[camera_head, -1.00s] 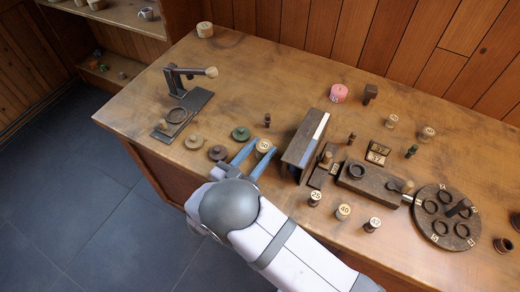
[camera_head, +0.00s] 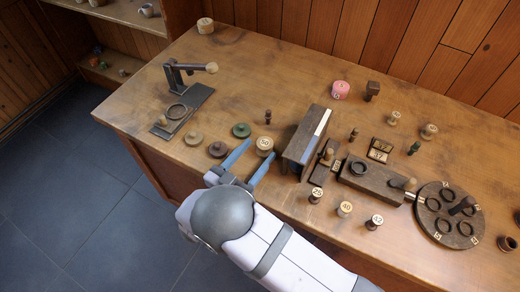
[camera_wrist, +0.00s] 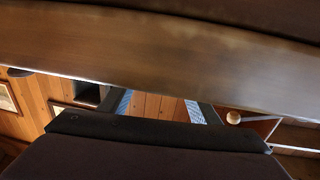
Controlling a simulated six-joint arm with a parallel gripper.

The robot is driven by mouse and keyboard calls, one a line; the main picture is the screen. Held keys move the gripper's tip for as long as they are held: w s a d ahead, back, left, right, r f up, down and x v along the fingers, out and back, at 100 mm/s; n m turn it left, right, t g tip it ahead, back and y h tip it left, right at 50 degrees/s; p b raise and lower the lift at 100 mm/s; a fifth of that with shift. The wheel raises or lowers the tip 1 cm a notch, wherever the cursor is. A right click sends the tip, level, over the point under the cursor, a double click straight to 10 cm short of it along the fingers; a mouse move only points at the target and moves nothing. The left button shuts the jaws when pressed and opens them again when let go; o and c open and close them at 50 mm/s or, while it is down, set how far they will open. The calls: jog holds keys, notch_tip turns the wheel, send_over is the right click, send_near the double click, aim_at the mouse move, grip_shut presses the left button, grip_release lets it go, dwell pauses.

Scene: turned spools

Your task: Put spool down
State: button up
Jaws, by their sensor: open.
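A pale wooden spool with a number on its top (camera_head: 265,143) stands upright on the bench, left of the dark angled stand. My gripper (camera_head: 261,149) is open, with its two blue fingers pointing toward the spool. The spool stands at the fingertips, at the mouth of the jaws, and nothing shows gripped. I cannot tell whether a finger touches it. In the wrist view, the blue fingers of my gripper (camera_wrist: 159,104) are apart, and I cannot make out the spool there.
The dark angled stand (camera_head: 302,140) is close to the right finger. Dark round pieces (camera_head: 218,150) and a green one (camera_head: 241,130) lie left of the gripper. Numbered spools (camera_head: 345,209) stand along the front edge.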

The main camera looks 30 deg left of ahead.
jog(key=shift+o, duration=0.5)
jog(key=shift+s+a+b, duration=0.15)
jog(key=shift+s+b, duration=0.65)
jog(key=shift+s, duration=1.55)
jog(key=shift+r, duration=0.1)
